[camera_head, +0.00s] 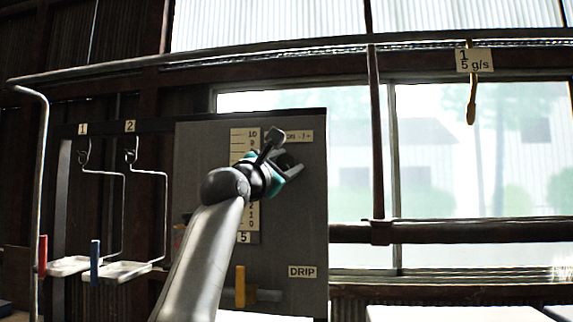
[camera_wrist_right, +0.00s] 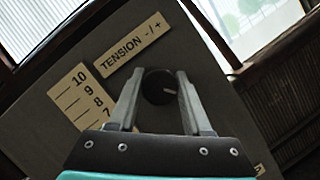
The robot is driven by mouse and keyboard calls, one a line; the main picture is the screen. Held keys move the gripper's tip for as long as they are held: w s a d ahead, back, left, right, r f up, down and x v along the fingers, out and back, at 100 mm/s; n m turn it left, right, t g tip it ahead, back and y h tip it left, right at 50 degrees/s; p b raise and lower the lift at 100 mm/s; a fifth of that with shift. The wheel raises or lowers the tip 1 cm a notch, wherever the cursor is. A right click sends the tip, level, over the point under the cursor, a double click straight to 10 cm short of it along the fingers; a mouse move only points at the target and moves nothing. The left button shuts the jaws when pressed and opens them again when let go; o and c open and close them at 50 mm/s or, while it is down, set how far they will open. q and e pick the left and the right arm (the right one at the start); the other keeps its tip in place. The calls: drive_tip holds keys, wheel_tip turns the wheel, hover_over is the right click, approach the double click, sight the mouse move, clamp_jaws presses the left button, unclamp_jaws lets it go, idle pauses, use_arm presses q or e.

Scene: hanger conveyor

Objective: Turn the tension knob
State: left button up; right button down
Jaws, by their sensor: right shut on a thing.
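The tension knob (camera_wrist_right: 159,87) is a round black knob with a white pointer mark, below the "TENSION - / +" label (camera_wrist_right: 130,45) in the right wrist view. My right gripper (camera_wrist_right: 158,82) has its two grey fingers on either side of the knob, shut on it. In the head view my right gripper (camera_head: 292,166) is at the upper right of the grey panel (camera_head: 200,150), and the knob is hidden there behind it. The number scale (camera_wrist_right: 88,98) shows left of the knob in the wrist view. My left gripper is not in view.
A yellow lever (camera_head: 240,287) and a "DRIP" label (camera_head: 302,272) are low on the panel. A tag reading "1 5 g/s" (camera_head: 474,60) hangs from the overhead rail (camera_head: 300,50). Windows fill the right side.

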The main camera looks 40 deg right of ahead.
drive_tip(key=shift+m, duration=0.5)
drive_tip(key=shift+c, duration=1.7)
unclamp_jaws()
drive_tip(key=shift+f, duration=0.1)
drive_tip(key=shift+s+a+f, duration=0.1)
drive_tip(key=shift+a, duration=0.2)
drive_tip(key=b+v, duration=0.6)
drive_tip(key=v, duration=0.8)
drive_tip(key=shift+a+b, duration=0.35)
drive_tip(key=shift+b, duration=0.05)
drive_tip(key=shift+s, duration=0.1)
